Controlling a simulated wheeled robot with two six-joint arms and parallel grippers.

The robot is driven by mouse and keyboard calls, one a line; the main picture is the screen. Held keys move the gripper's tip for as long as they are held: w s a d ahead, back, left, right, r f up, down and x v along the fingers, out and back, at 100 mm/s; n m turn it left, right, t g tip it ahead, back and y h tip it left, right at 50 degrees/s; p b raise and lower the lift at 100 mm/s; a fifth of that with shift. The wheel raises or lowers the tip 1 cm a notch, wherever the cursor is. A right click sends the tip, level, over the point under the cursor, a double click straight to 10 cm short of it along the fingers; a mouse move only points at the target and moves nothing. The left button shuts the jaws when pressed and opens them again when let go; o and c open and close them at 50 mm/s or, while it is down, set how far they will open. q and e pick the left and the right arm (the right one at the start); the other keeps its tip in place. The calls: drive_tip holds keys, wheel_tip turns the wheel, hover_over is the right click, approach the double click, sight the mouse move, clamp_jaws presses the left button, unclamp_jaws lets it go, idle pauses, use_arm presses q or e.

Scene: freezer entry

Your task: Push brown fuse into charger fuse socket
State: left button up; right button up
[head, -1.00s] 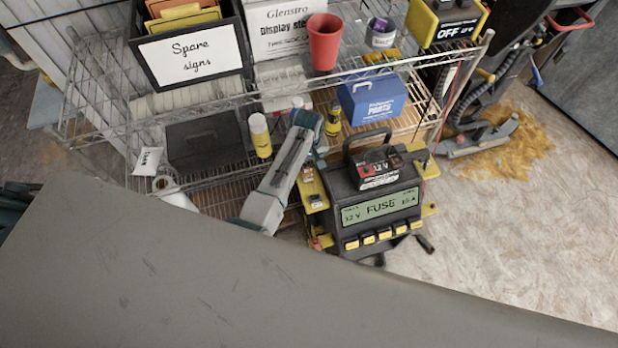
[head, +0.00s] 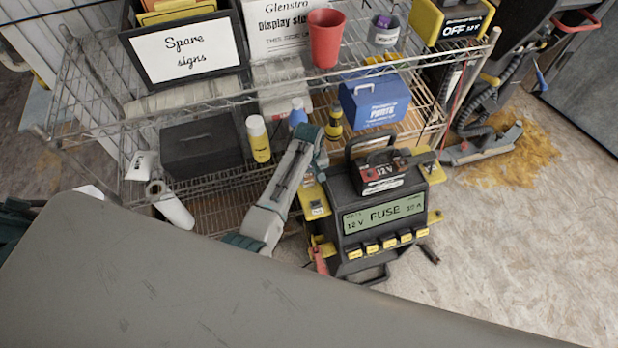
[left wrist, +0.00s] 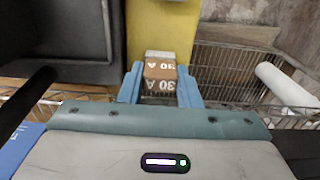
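The charger (head: 345,200) is a dark box with a green screen reading FUSE, yellow buttons and yellow side ledges. My left gripper (head: 319,165) is at its left side, above the left yellow ledge (head: 314,199). In the left wrist view, the blue fingers of my left gripper (left wrist: 160,85) are closed against both sides of the brown fuse (left wrist: 160,71), marked 30 A. A pale grey piece shows just beyond the fuse, against the yellow ledge (left wrist: 160,25). I cannot tell whether the fuse touches a socket. My right gripper is out of view.
A wire shelf (head: 90,125) behind holds a blue parts box (head: 375,103), a red cup (head: 325,38), a spray can (head: 258,138) and a sign box (head: 185,50). A grey surface fills the foreground.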

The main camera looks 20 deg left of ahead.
use_arm(q)
drive_tip(key=shift+c, duration=0.7)
drive_tip(key=shift+p, duration=0.7)
drive_tip(key=shift+r+p, duration=0.3)
drive_tip(key=shift+p, duration=0.25)
drive_tip(key=shift+r+p, duration=0.3)
drive_tip(key=shift+p, duration=0.4)
idle(0.8)
drive_tip(key=shift+r+p, duration=0.2)
drive_tip(key=shift+p, duration=0.1)
drive_tip(key=shift+r, duration=0.1)
idle(0.3)
